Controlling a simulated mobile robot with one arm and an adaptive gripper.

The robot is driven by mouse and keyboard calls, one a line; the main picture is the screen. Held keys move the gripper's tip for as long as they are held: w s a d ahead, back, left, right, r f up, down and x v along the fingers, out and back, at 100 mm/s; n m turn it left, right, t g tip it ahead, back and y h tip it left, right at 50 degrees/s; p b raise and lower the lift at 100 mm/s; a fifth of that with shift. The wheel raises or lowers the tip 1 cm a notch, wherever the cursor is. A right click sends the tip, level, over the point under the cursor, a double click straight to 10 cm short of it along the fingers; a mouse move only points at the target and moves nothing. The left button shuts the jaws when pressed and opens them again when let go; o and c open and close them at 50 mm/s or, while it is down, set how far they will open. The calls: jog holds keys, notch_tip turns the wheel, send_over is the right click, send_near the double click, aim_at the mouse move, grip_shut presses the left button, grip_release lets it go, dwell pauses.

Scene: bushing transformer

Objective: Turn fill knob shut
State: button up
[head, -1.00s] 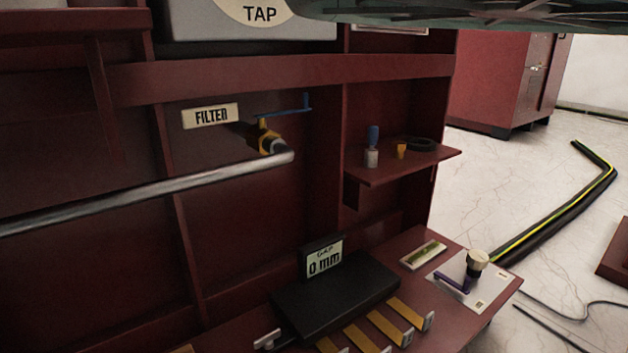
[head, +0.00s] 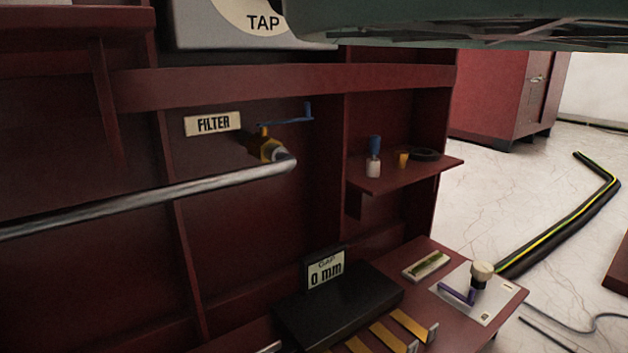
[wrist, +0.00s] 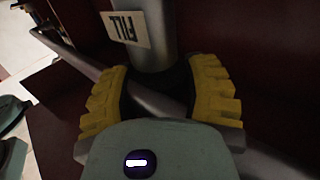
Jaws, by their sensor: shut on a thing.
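In the wrist view my gripper (wrist: 160,90) has its two yellow ridged fingers closed in on both sides of the dark fill knob (wrist: 168,80). Much of the knob is hidden behind the fingers and the gripper's pale green body. A white plate with upside-down lettering that looks like FILL (wrist: 124,29) sits just beyond, beside a grey upright pipe (wrist: 150,42). How far the knob is turned cannot be told. My gripper and the fill knob do not show in the head view.
In the head view a grey pipe (head: 140,199) runs to the FILTER valve with its blue handle (head: 290,118). A small shelf (head: 420,172) holds little parts. Below are a black GAP box (head: 340,307) and a purple lever (head: 456,293). A black-and-yellow hose (head: 570,225) lies on the floor.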

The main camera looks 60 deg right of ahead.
jog(key=shift+d+f, duration=0.1)
jog(key=o, duration=1.2)
notch_tip(320, 180, up, 10)
jog(key=shift+r, duration=0.1)
